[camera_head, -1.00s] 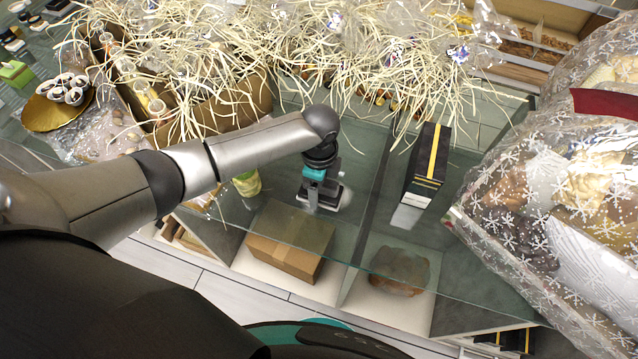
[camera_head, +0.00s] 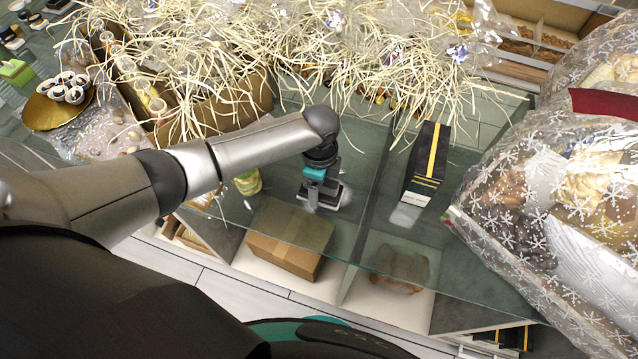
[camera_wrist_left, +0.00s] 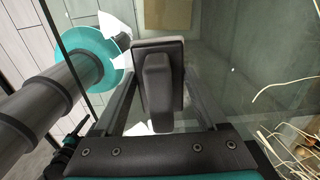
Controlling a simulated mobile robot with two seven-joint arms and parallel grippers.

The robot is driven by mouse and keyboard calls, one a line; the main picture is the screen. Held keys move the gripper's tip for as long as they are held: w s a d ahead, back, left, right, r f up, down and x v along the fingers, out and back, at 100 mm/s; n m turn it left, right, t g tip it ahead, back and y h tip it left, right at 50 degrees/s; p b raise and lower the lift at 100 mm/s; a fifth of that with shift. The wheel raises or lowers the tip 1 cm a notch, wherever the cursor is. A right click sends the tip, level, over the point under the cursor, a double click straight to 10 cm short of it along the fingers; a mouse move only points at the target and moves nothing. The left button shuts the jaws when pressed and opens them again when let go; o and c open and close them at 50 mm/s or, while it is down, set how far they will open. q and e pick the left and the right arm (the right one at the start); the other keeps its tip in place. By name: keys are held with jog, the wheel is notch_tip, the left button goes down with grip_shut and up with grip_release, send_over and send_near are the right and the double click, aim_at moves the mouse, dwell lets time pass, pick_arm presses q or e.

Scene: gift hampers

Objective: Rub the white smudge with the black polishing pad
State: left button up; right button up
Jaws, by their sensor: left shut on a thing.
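The black polishing pad (camera_head: 335,194) is a dark rectangular block with a raised grip, low over the glass counter top (camera_head: 375,185). My left gripper (camera_head: 320,188) is shut on the pad's grip. In the left wrist view the pad (camera_wrist_left: 160,45) sits between the two fingers (camera_wrist_left: 158,90), its flat face towards the glass. I cannot tell whether it touches the glass. White jagged patches (camera_wrist_left: 116,30) show beside the pad in the left wrist view. They may be parts of the white smudge, but I cannot tell. The surface under the pad is hidden. My right gripper is out of view.
A black box with a yellow stripe (camera_head: 427,165) stands right of the pad. A wrapped hamper (camera_head: 545,200) fills the right side. Pale straw (camera_head: 330,50) spreads behind. A cardboard box (camera_head: 290,240) lies under the glass. Clear glass lies between pad and black box.

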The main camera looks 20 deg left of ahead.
aim_at(333, 193)
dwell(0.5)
pick_arm(q)
jog(key=shift+f, duration=0.45)
dwell(0.4)
jog(key=shift+d, duration=0.15)
jog(key=shift+d, duration=0.65)
jog(key=shift+s+d, duration=0.1)
jog(key=shift+d, duration=0.65)
jog(key=shift+d, duration=0.1)
